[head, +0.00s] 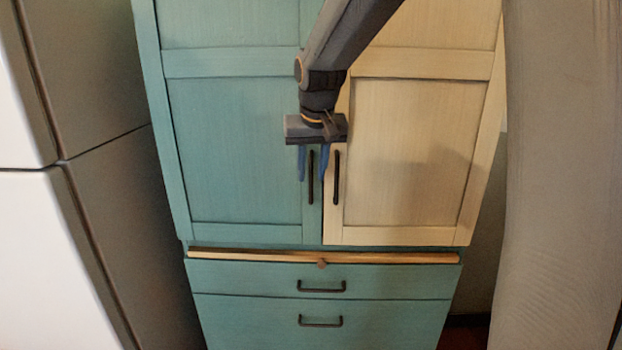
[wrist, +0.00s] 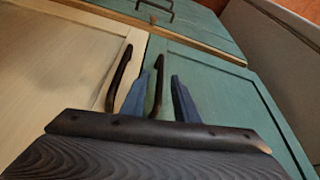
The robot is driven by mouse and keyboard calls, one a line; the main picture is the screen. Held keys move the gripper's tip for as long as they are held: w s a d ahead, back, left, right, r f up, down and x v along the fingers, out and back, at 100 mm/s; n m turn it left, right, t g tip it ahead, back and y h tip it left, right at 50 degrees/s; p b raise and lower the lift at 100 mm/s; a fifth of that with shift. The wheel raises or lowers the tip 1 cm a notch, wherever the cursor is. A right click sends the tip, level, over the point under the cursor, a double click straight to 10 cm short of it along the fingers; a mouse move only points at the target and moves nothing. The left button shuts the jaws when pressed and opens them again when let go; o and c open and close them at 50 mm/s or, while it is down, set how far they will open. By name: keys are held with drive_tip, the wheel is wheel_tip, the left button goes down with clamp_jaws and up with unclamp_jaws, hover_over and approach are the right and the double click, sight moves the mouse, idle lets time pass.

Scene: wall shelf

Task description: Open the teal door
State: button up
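The teal door (head: 235,150) is the left door of a tall cabinet and looks shut. Its black vertical handle (head: 311,177) is near the door's right edge. In the wrist view the teal door (wrist: 215,80) is on the right, with its handle (wrist: 158,85) near the seam. My gripper (head: 312,178) is in front of the teal handle, its blue fingers apart, one on each side of the handle in the head view. Contact cannot be told.
A cream door (head: 415,150) with its own black handle (head: 336,177) is close on the right. Below are a wooden strip (head: 400,258) and teal drawers (head: 400,280). A white and grey cabinet (head: 100,190) stands at left, a grey panel (head: 560,180) at right.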

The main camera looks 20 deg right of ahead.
sight(311, 178)
drive_tip(key=shift+p+x, duration=0.35)
drive_tip(key=shift+x, duration=1.7)
drive_tip(key=shift+c, duration=0.4)
clamp_jaws()
